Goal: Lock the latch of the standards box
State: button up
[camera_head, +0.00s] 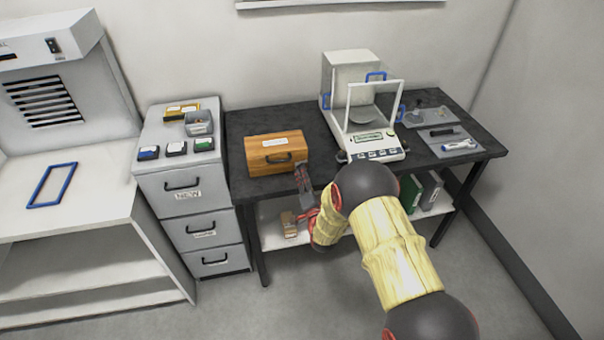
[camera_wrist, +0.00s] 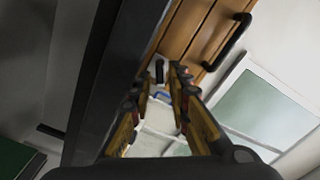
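The wooden standards box (camera_head: 276,156) sits on the dark table with its lid down, a pale label on top and a black handle on its front. In the wrist view the box's front (camera_wrist: 189,32) and handle (camera_wrist: 228,42) show at the top. My gripper (camera_head: 303,172) is at the box's right front corner. In the wrist view its two fingers (camera_wrist: 167,74) are apart, with a gap between the tips. A small grey and dark piece, perhaps the latch (camera_wrist: 159,70), shows between the tips. I cannot tell whether the fingers touch it or whether it is locked.
A balance (camera_head: 374,146) with a glass shield and blue handles stands right of the box. Trays with small tools (camera_head: 452,143) lie further right. A drawer cabinet (camera_head: 190,200) stands left. Below the table, a shelf holds a small brown block (camera_head: 289,224) and binders (camera_head: 428,190).

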jog(key=shift+x, duration=1.25)
jog(key=shift+c, duration=0.9)
grip_shut()
